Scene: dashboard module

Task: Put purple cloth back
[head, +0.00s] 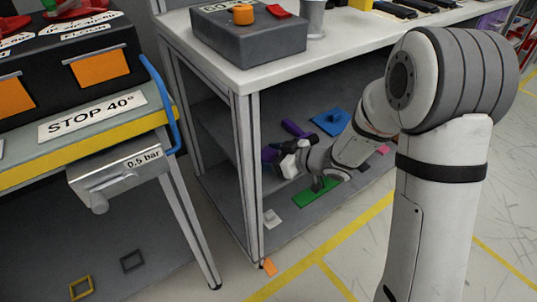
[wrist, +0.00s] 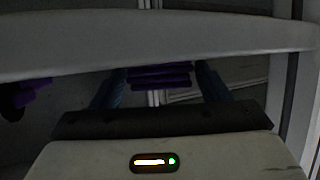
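A purple cloth (wrist: 160,77), seen as folded layers, lies between the two blue fingers of my gripper (wrist: 160,84) in the wrist view. The fingers stand apart, close to its two sides; I cannot tell whether they press on it. In the head view my gripper (head: 280,158) is inside the open space under the white-topped bench, with a purple patch (head: 268,155) at its tip that looks like the cloth. My gripper hides part of it.
A purple-handled item (head: 297,128), a blue piece (head: 331,122) and a green piece (head: 308,194) lie near my gripper under the bench (head: 235,72). A bench leg (head: 248,175) stands to the left. In the wrist view, a pale bar (wrist: 160,40) crosses the foreground.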

